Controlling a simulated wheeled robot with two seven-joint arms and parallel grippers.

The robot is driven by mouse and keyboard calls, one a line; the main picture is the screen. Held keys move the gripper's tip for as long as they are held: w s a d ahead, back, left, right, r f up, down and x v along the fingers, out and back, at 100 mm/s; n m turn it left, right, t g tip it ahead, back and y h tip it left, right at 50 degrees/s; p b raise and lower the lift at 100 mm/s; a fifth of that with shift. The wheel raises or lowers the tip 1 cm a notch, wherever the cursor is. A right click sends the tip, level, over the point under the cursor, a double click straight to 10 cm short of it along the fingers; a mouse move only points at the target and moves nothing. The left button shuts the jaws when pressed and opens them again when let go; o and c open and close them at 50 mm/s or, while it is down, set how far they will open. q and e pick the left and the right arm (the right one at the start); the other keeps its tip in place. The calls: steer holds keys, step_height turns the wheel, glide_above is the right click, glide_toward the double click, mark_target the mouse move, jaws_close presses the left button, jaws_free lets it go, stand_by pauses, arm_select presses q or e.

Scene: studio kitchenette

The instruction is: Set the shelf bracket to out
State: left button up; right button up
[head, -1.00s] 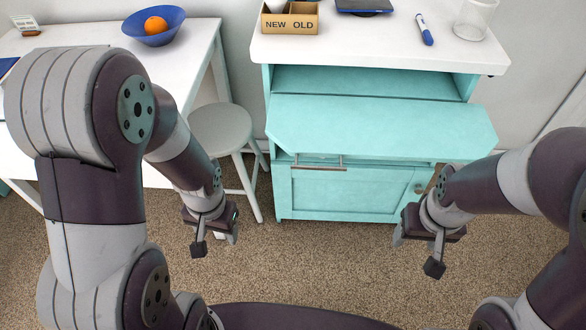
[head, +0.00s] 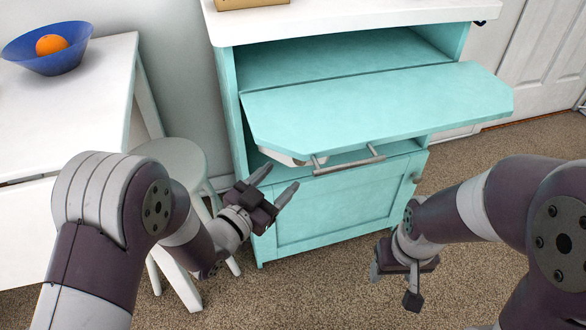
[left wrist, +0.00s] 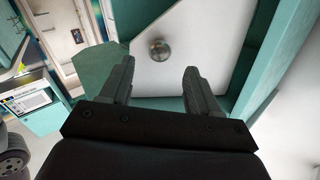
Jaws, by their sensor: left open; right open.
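A teal hinged shelf leaf (head: 380,100) juts out from the front of a teal cabinet (head: 330,205). I cannot pick out its bracket for certain under the leaf. My left gripper (head: 279,180) is open and empty, with its fingers pointing up and right, below the leaf's left end and in front of the cabinet. In the left wrist view, my open fingers (left wrist: 159,82) frame a round metal knob-like fitting (left wrist: 159,50) on a pale surface, beside teal panels. My right gripper (head: 393,283) is open and empty, low in front of the cabinet's right side.
A bar handle (head: 348,162) and a partly hidden white item (head: 285,157) are below the leaf. A white table (head: 85,95) with a blue bowl (head: 50,62) is at left. The carpet in front is clear.

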mark_target(297, 162)
arm_select(q)
steer(key=b+x, duration=0.1)
steer(key=x, duration=0.4)
steer(key=shift+w+d+f+b, duration=0.1)
steer(key=shift+w+f+b, duration=0.1)
steer(key=shift+b, duration=0.1)
steer(key=shift+w+d+r, duration=0.15)
steer(key=shift+w+d, duration=0.15)
steer(key=shift+w, duration=0.15)
jaws_close()
arm_select(e)
step_height(297, 162, down, 2)
steer(key=shift+f, duration=0.2)
arm_select(q)
steer(key=shift+s+a, duration=0.1)
